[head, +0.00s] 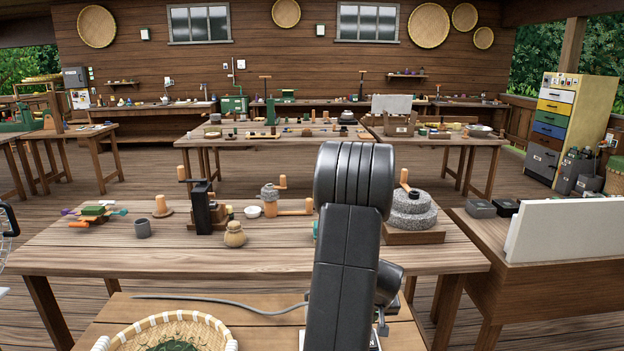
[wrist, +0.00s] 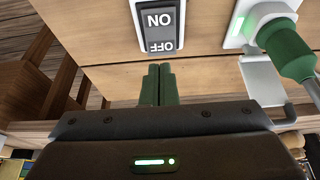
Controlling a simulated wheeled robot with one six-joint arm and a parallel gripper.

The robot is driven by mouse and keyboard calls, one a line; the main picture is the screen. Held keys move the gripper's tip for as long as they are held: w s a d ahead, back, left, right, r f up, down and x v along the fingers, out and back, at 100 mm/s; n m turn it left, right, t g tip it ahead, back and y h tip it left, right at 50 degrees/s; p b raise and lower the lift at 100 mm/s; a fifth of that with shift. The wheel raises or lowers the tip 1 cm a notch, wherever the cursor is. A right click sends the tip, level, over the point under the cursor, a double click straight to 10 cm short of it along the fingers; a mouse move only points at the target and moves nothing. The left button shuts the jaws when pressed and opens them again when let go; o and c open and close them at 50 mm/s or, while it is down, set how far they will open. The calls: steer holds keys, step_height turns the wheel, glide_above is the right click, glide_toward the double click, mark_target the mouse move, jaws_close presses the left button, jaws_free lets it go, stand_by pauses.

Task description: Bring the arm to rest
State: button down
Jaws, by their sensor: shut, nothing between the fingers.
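My gripper (wrist: 159,84) shows in the wrist view with its two green fingers side by side, shut and empty. Its fingertips lie just below a rocker switch (wrist: 161,22) marked ON and OFF on a wooden surface; I cannot tell whether they touch it. In the head view my dark arm (head: 346,240) stands bent at the front, right of centre, and hides part of the work table. The gripper's fingers are not clear there.
A green plug (wrist: 290,52) sits in a white socket beside the switch. A grey cord (head: 220,299) runs along the near wooden top, beside a woven basket (head: 205,323) of green leaves. The work table (head: 95,255) holds a stone mill (head: 412,212) and small tools. A white panel (head: 565,230) stands at right.

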steer(key=b+v, duration=0.3)
steer(key=v, duration=0.5)
steer(key=shift+s, duration=0.2)
steer(key=b, duration=0.2)
steer(key=shift+s+b, duration=0.2)
steer(key=shift+b, duration=0.1)
steer(key=shift+s+r+g+b, duration=0.15)
steer(key=shift+s+g+b, duration=0.3)
steer(key=shift+b, duration=1.4)
